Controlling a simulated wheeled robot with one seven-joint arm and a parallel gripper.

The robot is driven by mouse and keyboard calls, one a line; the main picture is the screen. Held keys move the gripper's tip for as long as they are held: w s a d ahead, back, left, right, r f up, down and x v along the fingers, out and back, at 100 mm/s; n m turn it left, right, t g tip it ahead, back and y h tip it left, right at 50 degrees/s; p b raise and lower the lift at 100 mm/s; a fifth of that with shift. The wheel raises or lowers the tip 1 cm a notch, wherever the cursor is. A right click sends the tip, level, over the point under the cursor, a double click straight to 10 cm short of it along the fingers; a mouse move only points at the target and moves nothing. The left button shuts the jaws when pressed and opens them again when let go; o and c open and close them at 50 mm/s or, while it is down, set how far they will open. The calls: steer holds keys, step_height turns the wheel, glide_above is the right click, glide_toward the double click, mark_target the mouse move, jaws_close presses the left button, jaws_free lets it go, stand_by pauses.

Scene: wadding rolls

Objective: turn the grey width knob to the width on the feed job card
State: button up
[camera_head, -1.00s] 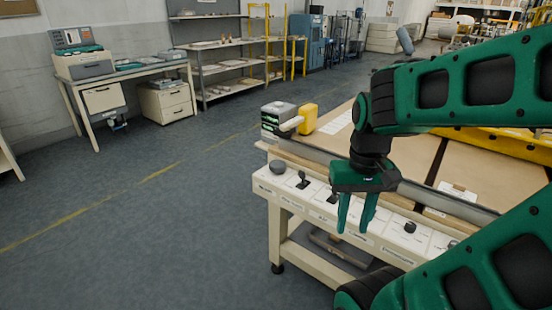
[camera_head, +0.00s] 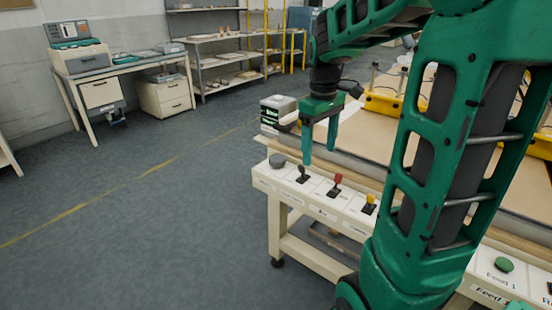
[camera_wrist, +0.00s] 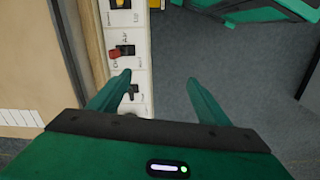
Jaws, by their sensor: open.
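The grey knob (camera_head: 277,160) is a round dial at the left end of the white control panel (camera_head: 262,180) in the head view. My gripper (camera_head: 319,153) is open and empty, fingers down, above the panel, to the right of the knob. I see no contact with the knob. In the wrist view my gripper (camera_wrist: 160,78) has its fingers apart, with panel under the left one and floor between them. I cannot identify the feed job card in either view.
Right of the knob stand a black lever (camera_head: 303,174), a red lever (camera_head: 336,184) and a yellow lever (camera_head: 370,203). A green button (camera_head: 504,264) is farther right. A box with a green-lit display (camera_head: 278,108) stands behind the knob. Floor left of the panel is clear.

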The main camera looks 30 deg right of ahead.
steer(key=w+d+f+n, duration=0.2)
steer(key=w+n, duration=0.3)
steer(key=w, duration=0.8)
steer(key=n, duration=0.7)
glide_above(277, 158)
step_height(277, 158, down, 6)
step_height(277, 158, down, 10)
steer(key=c, duration=1.1)
